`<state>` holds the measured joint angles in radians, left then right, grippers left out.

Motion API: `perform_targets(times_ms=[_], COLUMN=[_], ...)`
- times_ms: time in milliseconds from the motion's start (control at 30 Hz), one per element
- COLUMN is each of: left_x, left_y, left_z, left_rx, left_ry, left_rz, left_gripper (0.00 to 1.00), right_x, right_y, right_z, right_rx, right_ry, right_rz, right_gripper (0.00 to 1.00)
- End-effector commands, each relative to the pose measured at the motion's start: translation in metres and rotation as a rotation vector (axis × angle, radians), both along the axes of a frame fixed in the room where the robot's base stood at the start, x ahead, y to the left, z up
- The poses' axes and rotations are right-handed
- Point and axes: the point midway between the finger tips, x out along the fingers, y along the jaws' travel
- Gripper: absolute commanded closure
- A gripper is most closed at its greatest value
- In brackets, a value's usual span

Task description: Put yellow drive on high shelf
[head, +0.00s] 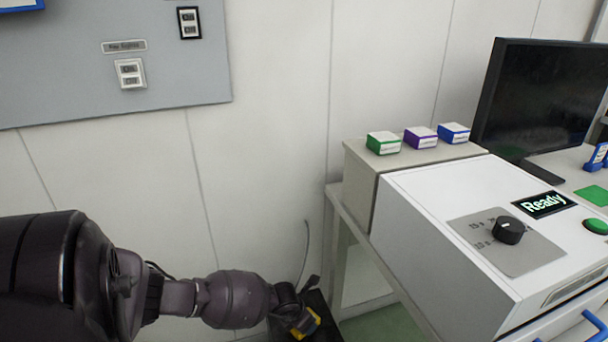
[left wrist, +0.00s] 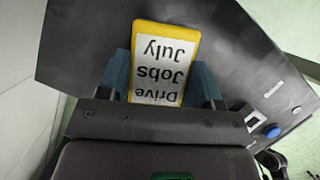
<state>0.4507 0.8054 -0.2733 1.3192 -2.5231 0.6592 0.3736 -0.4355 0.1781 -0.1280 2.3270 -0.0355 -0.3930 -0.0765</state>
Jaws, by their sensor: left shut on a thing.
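The yellow drive (left wrist: 165,35) has a white label reading "Drive Jobs July", upside down in the left wrist view. My left gripper (left wrist: 162,88) is shut on it, a blue-grey finger on each side. In the head view my left gripper (head: 296,316) is low at the bottom centre, and a small yellow part of the drive (head: 312,320) shows beside it. A dark device (left wrist: 85,45) lies behind the drive; I cannot tell whether they touch. No surface in view is clearly identifiable as the high shelf. My right gripper is not in view.
A white machine (head: 420,215) reading "Ready" stands at right. A beige raised ledge (head: 361,192) behind it carries green (head: 384,143), purple (head: 421,138) and blue (head: 454,133) boxes. A monitor (head: 540,105) stands far right. Bare wall (head: 270,150) fills the middle.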

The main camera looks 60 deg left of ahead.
Motion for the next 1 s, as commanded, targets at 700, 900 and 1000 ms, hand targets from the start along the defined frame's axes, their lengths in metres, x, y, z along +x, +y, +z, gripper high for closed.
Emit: perform_targets(times_ms=[700, 900, 1000], left_x=[0.001, -0.006, -0.013], left_y=[0.0, -0.001, -0.001], left_z=[0.003, 0.034, 0.054], left_rx=[0.001, 0.0, 0.0], left_ry=[-0.002, -0.012, -0.015], left_rz=[0.0, 0.001, 0.001], left_gripper=[0.15, 0.15, 0.15], right_x=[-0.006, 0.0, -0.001], right_y=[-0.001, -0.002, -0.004], right_z=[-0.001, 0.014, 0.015], right_rx=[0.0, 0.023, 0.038], right_ry=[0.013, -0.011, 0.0], right_rz=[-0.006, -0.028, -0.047], right_gripper=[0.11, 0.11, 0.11])
